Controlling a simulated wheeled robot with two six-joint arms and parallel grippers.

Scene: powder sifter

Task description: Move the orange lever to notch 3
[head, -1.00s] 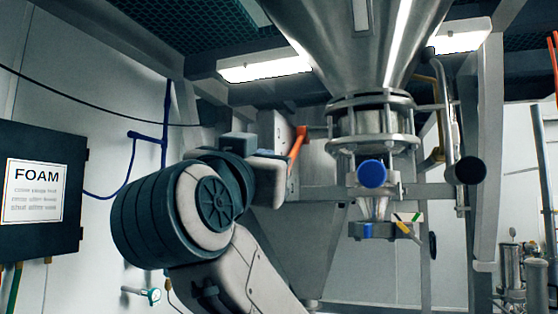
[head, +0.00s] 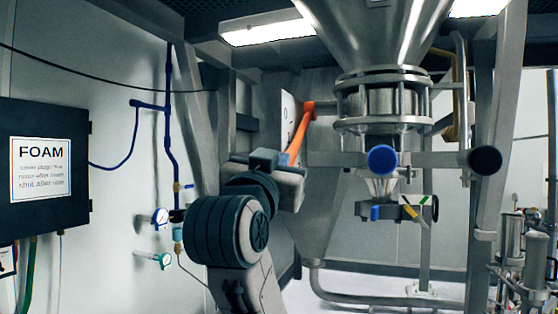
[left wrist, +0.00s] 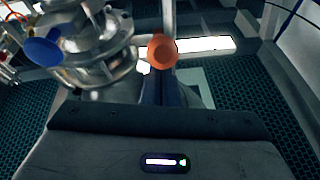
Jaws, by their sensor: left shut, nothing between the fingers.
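The orange lever (head: 300,135) slopes down and left from its pivot beside a pale upright plate (head: 288,112) in the head view. Its lower end is partly hidden behind my left wrist. I cannot read any notch marks. My left gripper (head: 266,158) is at the lever's lower end, its fingers mostly hidden by the wrist. In the left wrist view the lever's round orange end (left wrist: 162,50) shows just beyond my shut, empty fingers (left wrist: 160,90). I cannot tell whether they touch it. My right gripper is not in view.
The steel sifter hopper (head: 375,35) hangs right of the lever, with a blue-capped pipe (head: 382,160) below it. A black FOAM box (head: 40,165) and blue hose (head: 130,140) are on the left wall. Frame beams surround the lever.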

